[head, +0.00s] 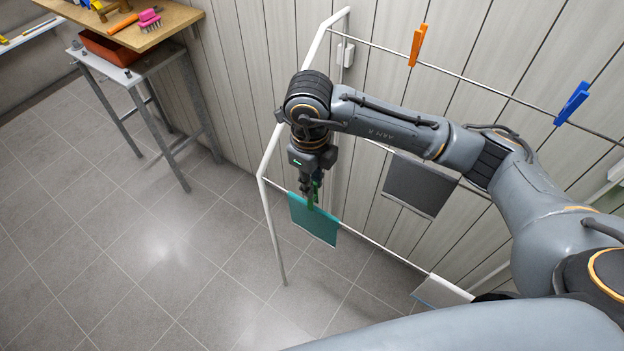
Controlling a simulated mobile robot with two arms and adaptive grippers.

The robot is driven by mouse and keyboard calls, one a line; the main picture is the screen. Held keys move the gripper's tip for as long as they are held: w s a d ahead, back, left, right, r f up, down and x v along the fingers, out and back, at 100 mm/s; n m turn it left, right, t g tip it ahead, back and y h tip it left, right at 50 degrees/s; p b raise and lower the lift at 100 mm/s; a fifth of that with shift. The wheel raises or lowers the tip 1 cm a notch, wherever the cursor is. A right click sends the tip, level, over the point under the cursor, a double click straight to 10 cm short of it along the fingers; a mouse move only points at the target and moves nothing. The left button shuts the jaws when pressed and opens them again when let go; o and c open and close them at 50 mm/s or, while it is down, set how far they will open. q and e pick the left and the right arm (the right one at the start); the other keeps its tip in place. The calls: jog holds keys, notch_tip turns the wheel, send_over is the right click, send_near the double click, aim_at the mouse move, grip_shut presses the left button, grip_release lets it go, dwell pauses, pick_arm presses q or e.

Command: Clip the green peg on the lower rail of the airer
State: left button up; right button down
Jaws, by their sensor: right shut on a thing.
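My right gripper (312,186) points down at the left end of the white airer (270,150). It is shut on the green peg (315,192), which shows only in part between the fingers. The peg is at the top edge of a teal cloth (315,220) that hangs on the lower rail (385,249). I cannot tell whether the peg grips the rail. My left gripper is not in view.
An orange peg (417,45) and a blue peg (572,102) sit on the upper rail. A dark grey cloth (420,185) hangs on a middle rail and a pale cloth (440,292) lower right. A workbench (150,30) stands upper left. The tiled floor at left is clear.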

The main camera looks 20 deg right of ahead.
jog(key=shift+f+b, duration=0.8)
jog(key=shift+f, duration=0.1)
